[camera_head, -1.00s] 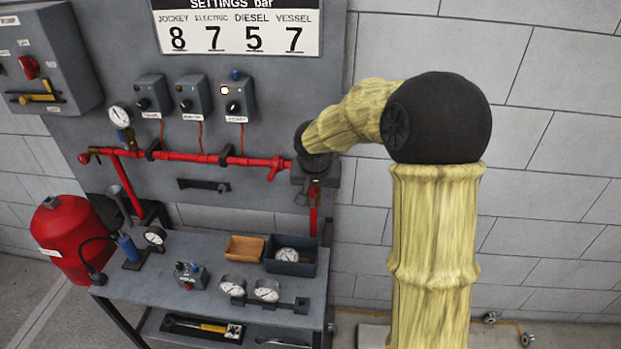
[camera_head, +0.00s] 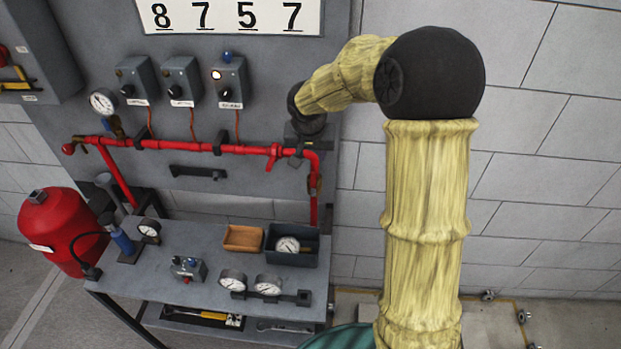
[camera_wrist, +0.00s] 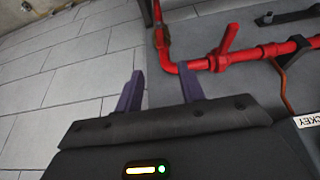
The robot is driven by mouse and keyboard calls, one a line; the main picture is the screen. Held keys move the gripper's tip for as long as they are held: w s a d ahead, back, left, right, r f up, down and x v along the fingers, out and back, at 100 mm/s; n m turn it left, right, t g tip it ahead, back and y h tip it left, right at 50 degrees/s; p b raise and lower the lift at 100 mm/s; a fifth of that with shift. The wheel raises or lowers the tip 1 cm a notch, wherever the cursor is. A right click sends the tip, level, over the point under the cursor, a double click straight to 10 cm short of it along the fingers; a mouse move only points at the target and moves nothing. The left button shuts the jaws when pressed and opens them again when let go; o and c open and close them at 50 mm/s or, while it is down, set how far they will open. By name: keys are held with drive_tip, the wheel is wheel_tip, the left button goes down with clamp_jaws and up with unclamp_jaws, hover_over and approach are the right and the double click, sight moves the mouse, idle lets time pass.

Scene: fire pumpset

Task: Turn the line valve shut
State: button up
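The line valve's red lever (camera_head: 272,157) is on the red pipe (camera_head: 225,150), near its right-hand elbow, and hangs slanting down from the pipe. In the wrist view, which is turned over, the lever (camera_wrist: 228,40) points up from the pipe beyond the right finger. My gripper (camera_wrist: 162,75) is open and empty, with two dark purple fingers spread apart. The pipe elbow appears between and just past the fingertips; I cannot tell the depth gap. The lever is outside the fingers. In the head view my dark gripper body (camera_head: 305,137) is just above the elbow, its fingers hardly visible.
Several switch boxes (camera_head: 181,82) and a gauge (camera_head: 102,102) are on the panel above the pipe. A black bracket (camera_head: 197,172) is below it. A bench (camera_head: 190,300) with gauges and a blue bin (camera_head: 292,258) stands below. The wall to the right is bare.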

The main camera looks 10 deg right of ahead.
sight(313, 178)
drive_tip(key=p+x, duration=0.3)
drive_tip(key=x, duration=1.4)
drive_tip(key=shift+f, duration=0.25)
clamp_jaws()
